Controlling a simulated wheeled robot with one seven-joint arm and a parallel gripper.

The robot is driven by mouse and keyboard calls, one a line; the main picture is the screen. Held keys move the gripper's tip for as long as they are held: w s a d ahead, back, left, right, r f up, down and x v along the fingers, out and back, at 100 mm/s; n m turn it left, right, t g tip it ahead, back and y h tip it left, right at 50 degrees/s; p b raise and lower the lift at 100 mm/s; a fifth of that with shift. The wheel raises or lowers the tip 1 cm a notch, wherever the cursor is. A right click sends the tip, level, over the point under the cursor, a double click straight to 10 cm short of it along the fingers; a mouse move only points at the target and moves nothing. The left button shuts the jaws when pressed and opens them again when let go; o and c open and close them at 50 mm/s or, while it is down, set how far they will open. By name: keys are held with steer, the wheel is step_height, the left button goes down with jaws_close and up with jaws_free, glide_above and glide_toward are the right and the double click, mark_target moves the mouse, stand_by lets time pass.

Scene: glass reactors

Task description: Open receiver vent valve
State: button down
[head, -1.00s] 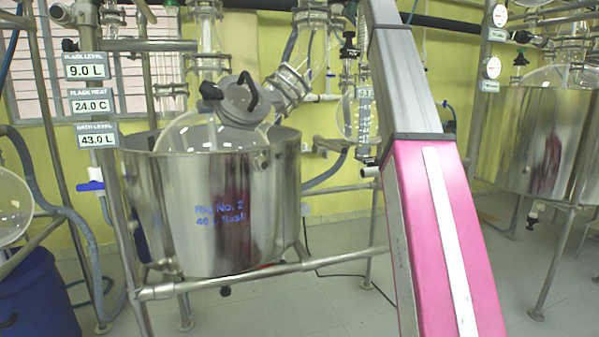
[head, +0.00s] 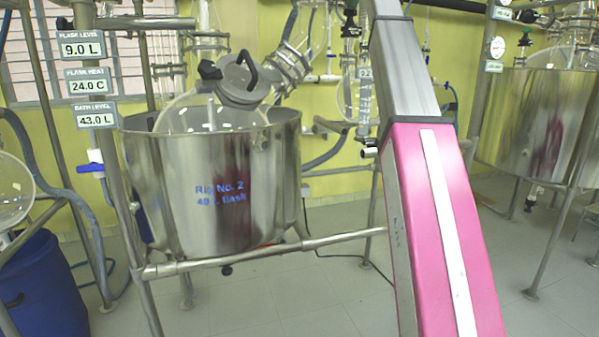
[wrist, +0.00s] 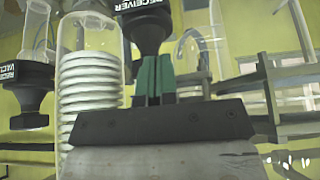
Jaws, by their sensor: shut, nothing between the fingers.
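In the wrist view my gripper (wrist: 154,78) is shut and empty, its two green fingers close together and pointing up. A black knob (wrist: 148,28) is right by the fingertips, at the top; its label reads "RECEIVER" and a second word is cut off. I cannot tell whether the fingertips touch it. A second black knob (wrist: 32,102) at the left carries a label that seems to read "RECEIVER VAC...". A ribbed glass column (wrist: 90,85) stands between the two knobs. In the head view my gripper is out of sight beyond my arm.
The steel bath (head: 205,190) of Rig No. 2 and its frame rail (head: 260,250) stand left of my arm. Glassware (head: 348,95) hangs close to the arm's left side. Another steel bath (head: 525,130) is at the right. Open floor lies below.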

steer(key=shift+d+f, duration=0.4)
steer(key=shift+d, duration=0.45)
stand_by(0.3)
steer(key=shift+w+d+r, duration=0.15)
steer(key=shift+w+d, duration=0.5)
steer(key=shift+d, duration=0.2)
steer(key=shift+a+r, duration=0.1)
steer(key=shift+r, duration=0.05)
steer(key=shift+s+r, duration=0.1)
steer(key=shift+s, duration=0.1)
stand_by(0.3)
